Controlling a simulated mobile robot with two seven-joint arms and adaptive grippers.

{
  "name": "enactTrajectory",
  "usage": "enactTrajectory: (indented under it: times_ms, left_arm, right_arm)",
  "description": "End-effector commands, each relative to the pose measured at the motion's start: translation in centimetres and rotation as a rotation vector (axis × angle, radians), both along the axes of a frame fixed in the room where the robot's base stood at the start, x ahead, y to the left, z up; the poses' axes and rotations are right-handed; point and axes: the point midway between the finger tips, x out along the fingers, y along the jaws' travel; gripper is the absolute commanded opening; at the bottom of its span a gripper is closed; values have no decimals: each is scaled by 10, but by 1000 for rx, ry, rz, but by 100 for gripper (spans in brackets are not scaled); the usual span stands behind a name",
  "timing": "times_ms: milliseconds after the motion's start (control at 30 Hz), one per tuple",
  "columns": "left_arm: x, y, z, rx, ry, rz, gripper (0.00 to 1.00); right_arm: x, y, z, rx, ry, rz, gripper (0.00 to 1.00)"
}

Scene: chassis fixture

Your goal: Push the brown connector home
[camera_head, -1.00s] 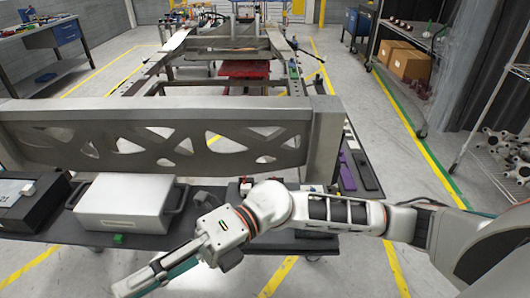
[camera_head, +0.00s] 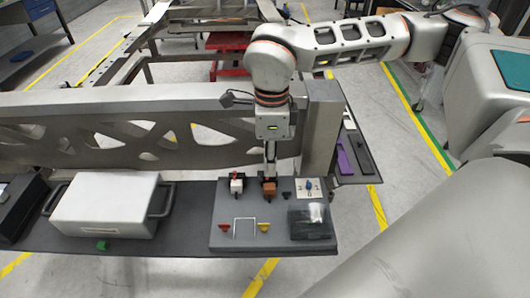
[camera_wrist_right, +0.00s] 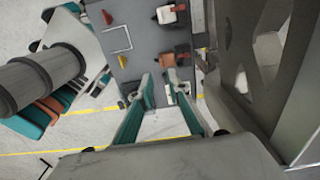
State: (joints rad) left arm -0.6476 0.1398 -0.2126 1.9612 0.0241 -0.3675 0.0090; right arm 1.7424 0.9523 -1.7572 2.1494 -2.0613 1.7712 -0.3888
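The brown connector (camera_head: 269,189) sits at a black socket on the grey panel (camera_head: 225,242). In the head view my right gripper (camera_head: 270,172) points down just above it. The connector also shows in the right wrist view (camera_wrist_right: 168,60), just beyond the fingertips. In that view the two fingers of my right gripper (camera_wrist_right: 160,76) are apart, with nothing between them. Whether a tip touches the connector, and how deep it sits, I cannot tell. My left gripper is not in view.
A white connector (camera_head: 236,185) stands left of the brown one. A blue knob (camera_head: 309,185), a wire handle (camera_head: 244,219), a dark clear-topped box (camera_head: 311,221) and red and yellow pieces share the panel. The metal chassis beam (camera_head: 60,120) rises close behind. A silver case (camera_head: 105,205) lies left.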

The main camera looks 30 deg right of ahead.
Motion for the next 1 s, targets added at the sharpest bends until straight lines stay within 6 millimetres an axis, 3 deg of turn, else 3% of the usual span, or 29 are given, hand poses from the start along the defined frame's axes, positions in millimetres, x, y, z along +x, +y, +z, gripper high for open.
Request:
enactTrajectory:
  times_ms: [267, 500, 600, 733, 1000]
  left_arm:
    - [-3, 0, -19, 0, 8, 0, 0]
    - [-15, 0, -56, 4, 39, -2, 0]
    - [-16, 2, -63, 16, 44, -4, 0]
    - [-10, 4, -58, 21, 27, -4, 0]
    - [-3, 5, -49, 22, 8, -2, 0]
  right_arm:
    - [1, -4, -21, -11, -3, -4, 17]
    - [0, -3, -64, -9, 4, -4, 17]
    - [0, -3, -79, -9, 3, -5, 17]
    - [1, -3, -89, -8, -2, -4, 17]
    - [1, -3, -88, -8, -7, -4, 17]
